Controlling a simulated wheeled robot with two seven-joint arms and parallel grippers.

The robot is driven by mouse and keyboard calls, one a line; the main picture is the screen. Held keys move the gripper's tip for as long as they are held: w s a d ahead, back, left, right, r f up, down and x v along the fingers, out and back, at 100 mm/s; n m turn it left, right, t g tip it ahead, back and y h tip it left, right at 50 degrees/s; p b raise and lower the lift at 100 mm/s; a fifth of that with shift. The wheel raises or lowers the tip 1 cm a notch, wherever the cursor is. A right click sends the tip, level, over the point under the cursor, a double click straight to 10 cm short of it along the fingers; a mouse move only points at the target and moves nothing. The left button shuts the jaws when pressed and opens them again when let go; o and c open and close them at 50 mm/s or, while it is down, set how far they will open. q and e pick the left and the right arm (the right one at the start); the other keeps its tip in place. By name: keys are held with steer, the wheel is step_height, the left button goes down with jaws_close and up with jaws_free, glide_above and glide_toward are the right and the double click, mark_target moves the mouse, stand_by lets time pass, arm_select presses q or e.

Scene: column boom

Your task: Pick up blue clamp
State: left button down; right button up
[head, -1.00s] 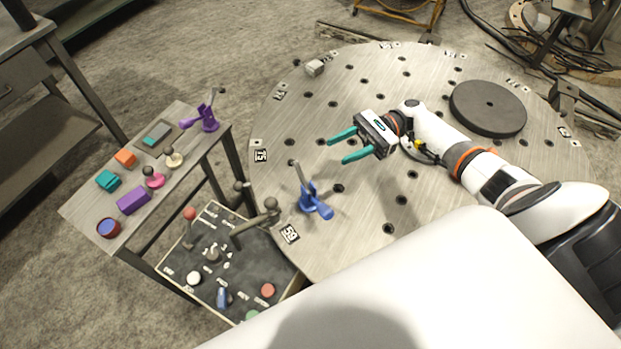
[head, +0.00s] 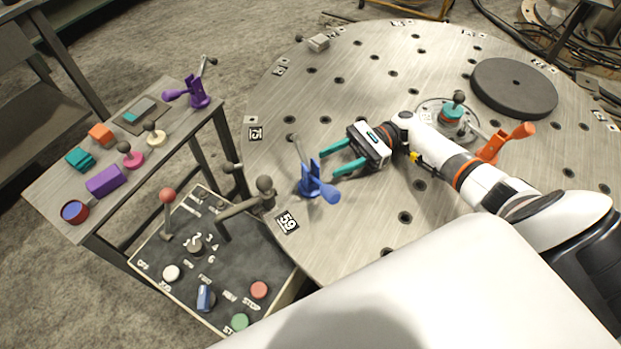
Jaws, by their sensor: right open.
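The blue clamp (head: 311,181) stands on the round metal table (head: 400,245) near its left edge, with its grey lever pointing up and its blue handle reaching to the right. My right gripper (head: 328,163) has teal fingers and is open and empty. Its fingers point left toward the clamp, with the tips close to the clamp's right side. I cannot tell whether they touch it. My left gripper is not in view.
A control panel (head: 193,265) with levers and buttons stands below left of the table. A side table (head: 50,188) holds a purple clamp (head: 197,93) and several small blocks. An orange clamp (head: 497,146) sits behind my right arm. A dark disc (head: 514,88) lies at the back right.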

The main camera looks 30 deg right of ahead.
mark_target(303, 173)
steer(key=a, duration=0.3)
steer(key=shift+a+r+p, duration=0.1)
steer(key=shift+a+p, duration=0.25)
steer(key=a, duration=0.1)
steer(key=a+p, duration=0.1)
steer(key=a, duration=0.2)
steer(key=shift+s+a+r+p, duration=0.2)
steer(key=shift+a+r+p, duration=0.1)
steer(key=shift+a, duration=0.1)
steer(key=shift+a+f, duration=0.1)
steer(key=shift+a, duration=0.2)
steer(key=shift+c, duration=0.4)
steer(key=c, duration=0.6)
steer(key=shift+w+r, duration=0.1)
steer(key=shift+r, duration=0.25)
steer(key=shift+c, duration=0.8)
step_height(303, 173, up, 10)
steer(key=shift+f+p, duration=0.25)
steer(key=shift+p, duration=0.25)
jaws_close()
